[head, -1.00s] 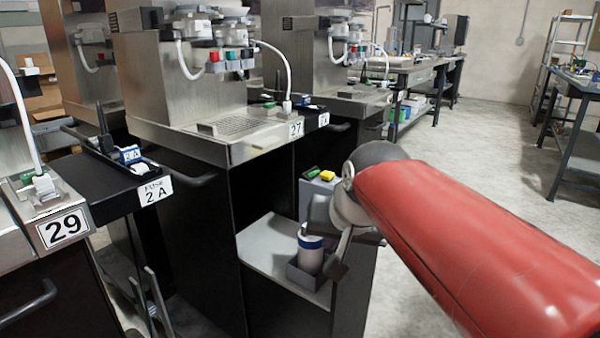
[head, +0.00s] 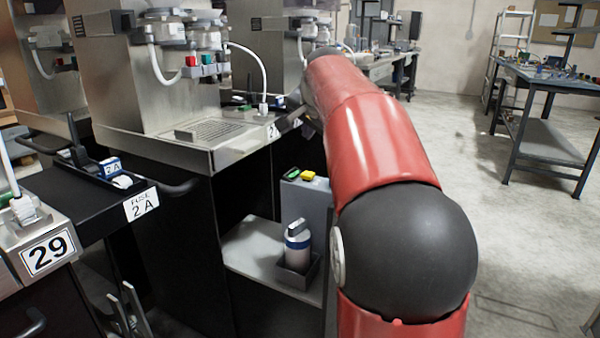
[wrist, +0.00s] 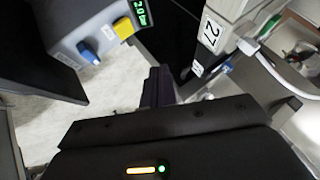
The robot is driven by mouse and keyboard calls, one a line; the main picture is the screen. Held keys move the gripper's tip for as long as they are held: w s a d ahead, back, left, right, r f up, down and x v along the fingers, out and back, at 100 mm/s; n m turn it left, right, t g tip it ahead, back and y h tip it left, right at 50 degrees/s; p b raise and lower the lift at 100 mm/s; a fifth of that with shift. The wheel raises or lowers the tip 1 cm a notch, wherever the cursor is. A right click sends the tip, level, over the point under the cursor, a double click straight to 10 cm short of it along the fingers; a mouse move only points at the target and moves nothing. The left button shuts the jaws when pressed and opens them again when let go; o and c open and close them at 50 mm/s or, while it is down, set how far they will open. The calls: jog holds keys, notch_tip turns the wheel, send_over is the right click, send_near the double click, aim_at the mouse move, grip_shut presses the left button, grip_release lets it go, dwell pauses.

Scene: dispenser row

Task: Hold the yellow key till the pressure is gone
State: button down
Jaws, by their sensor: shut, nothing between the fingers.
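The yellow key (head: 308,176) is on top of a grey box (head: 308,207), beside a green display (head: 292,173). In the wrist view the yellow key (wrist: 124,27) is at the upper left, between the green digits (wrist: 140,12) and a blue knob (wrist: 88,53). My gripper (wrist: 157,76) is shut and empty, its fingers apart from the key and to the lower right of it in that view. In the head view my red arm hides most of the gripper. The digits are too small and cut off to read.
A grey canister (head: 297,240) with a blue band stands in a holder on the shelf (head: 260,260) beside the box. The steel dispenser (head: 150,85) and its counter edge stand close to my arm. A workbench (head: 550,80) is farther right, with open floor before it.

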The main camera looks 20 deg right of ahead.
aim_at(308, 175)
jog(key=shift+w+d+r+m, duration=0.2)
jog(key=shift+w+d, duration=0.05)
jog(key=shift+w, duration=0.2)
jog(key=shift+w+d+r+m, duration=0.15)
jog(key=shift+w+d+m, duration=0.1)
jog(key=shift+w, duration=0.2)
jog(key=shift+f, duration=0.15)
notch_tip(308, 175, down, 9)
jog(key=b, duration=0.5)
jog(key=shift+r, duration=0.2)
jog(key=shift+f, duration=0.1)
dwell(1.2)
jog(key=shift+f+b, duration=0.3)
jog(key=shift+b, duration=0.1)
jog(key=shift+f+b, duration=0.4)
jog(key=shift+f, duration=0.2)
dwell(0.5)
jog(key=shift+r, duration=0.15)
dwell(2.1)
jog(key=shift+r+p, duration=0.85)
jog(key=shift+p, duration=0.05)
